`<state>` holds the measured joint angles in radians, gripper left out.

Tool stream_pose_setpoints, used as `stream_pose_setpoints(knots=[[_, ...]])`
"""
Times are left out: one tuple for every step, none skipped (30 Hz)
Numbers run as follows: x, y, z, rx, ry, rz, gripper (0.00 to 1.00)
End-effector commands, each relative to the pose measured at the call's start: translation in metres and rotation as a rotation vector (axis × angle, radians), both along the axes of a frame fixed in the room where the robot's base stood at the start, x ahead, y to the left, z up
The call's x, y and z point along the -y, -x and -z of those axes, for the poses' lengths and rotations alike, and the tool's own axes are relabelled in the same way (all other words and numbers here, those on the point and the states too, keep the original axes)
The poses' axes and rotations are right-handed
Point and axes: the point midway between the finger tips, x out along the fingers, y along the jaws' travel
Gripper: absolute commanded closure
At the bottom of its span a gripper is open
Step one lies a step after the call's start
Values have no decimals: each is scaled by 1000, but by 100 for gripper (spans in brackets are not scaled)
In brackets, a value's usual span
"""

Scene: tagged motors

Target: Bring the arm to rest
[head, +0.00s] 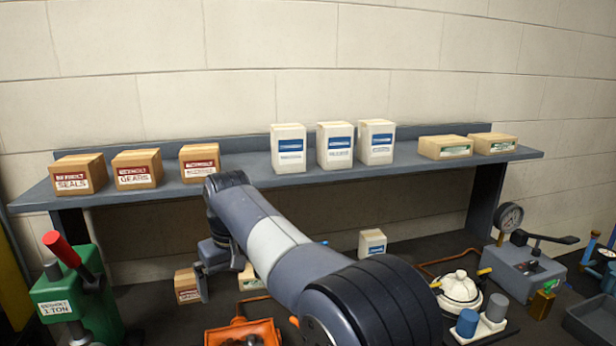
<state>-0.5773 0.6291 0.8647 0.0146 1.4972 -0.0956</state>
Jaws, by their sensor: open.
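My arm reaches from the bottom right up toward the bench in the head view. Part of the gripper is hidden behind my arm.
A grey bench (240,178) carries brown boxes (136,170), white boxes (335,146) and tan boxes (446,147). Smaller boxes sit below, including a white one (372,243). A green jack (72,295), an orange tool (243,333) and a gauge pump (525,268) stand nearer.

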Motion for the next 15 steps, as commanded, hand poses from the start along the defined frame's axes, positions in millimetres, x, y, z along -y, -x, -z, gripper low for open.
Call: stream_pose_setpoints(knots=[[0,1,12,-2,1,0,0],[0,1,14,-1,1,0,0],[0,1,16,-1,1,0,0],[0,1,17,-1,1,0,0],[0,1,18,-1,1,0,0],[0,1,19,-1,1,0,0],[0,1,20,-1,1,0,0],[0,1,21,-1,1,0,0],[0,1,21,-1,1,0,0],[0,1,22,-1,1,0,0],[0,1,22,-1,1,0,0],[1,1,22,-1,1,0,0],[1,1,22,-1,1,0,0],[1,1,22,-1,1,0,0],[1,1,22,-1,1,0,0]])
